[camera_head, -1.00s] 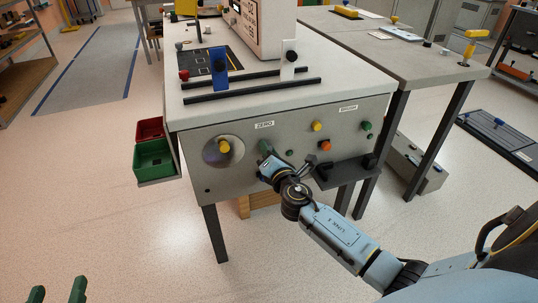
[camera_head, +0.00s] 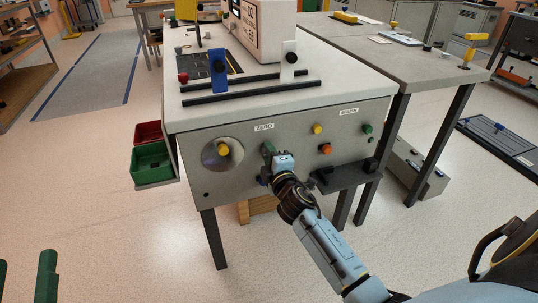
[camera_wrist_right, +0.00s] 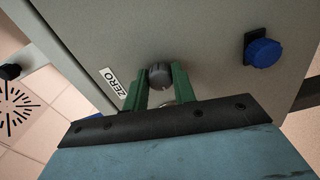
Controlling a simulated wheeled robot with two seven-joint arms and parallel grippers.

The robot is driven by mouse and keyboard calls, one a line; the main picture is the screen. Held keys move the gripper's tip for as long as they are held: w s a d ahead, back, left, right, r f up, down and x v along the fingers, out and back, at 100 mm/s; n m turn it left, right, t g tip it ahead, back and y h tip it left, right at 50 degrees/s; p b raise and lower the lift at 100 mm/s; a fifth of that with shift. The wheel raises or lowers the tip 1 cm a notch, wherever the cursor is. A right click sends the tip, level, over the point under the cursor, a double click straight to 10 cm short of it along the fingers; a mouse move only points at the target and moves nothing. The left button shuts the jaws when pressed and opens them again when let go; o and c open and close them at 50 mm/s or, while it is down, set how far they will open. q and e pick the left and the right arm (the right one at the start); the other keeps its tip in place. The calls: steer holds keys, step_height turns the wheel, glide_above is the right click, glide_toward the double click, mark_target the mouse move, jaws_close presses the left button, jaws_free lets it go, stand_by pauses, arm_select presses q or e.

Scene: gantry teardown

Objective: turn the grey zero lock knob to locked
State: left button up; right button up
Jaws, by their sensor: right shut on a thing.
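The grey zero lock knob (camera_wrist_right: 160,76) sits on the grey front panel beside the ZERO label (camera_wrist_right: 112,82) in the right wrist view. My right gripper (camera_wrist_right: 160,86) has its two green fingers closed on either side of the knob. In the head view my right gripper (camera_head: 267,155) is against the panel below the ZERO label (camera_head: 264,127), and it hides the knob there. The knob's lock marking cannot be read. My left gripper (camera_head: 25,278) shows only as two green fingertips, apart and empty, at the lower left.
A yellow knob in a round dial (camera_head: 222,152) is left of my right gripper. Yellow (camera_head: 317,129), orange (camera_head: 325,149) and green (camera_head: 367,129) controls and a dark shelf (camera_head: 345,175) are to the right. A blue knob (camera_wrist_right: 263,53) shows in the wrist view.

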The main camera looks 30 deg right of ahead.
arm_select(q)
steer(key=shift+f, duration=0.15)
arm_select(e)
steer(key=shift+f+m, duration=0.1)
steer(key=shift+m, duration=0.5)
arm_select(q)
steer(key=shift+w+f+g, duration=0.1)
steer(key=shift+f+g, duration=0.1)
steer(key=shift+g, duration=0.1)
arm_select(e)
steer(key=shift+m, duration=0.3)
steer(key=o, duration=1)
arm_select(q)
step_height(320, 180, down, 12)
steer(key=s+a+g+y+p, duration=0.1)
steer(key=a+g+y+p, duration=0.1)
steer(key=g, duration=0.6)
steer(key=shift+s+a+r+y+p, duration=0.2)
steer(key=shift+a+y+p, duration=0.15)
steer(key=shift+y+p, duration=0.25)
arm_select(e)
steer(key=shift+v, duration=6.75)
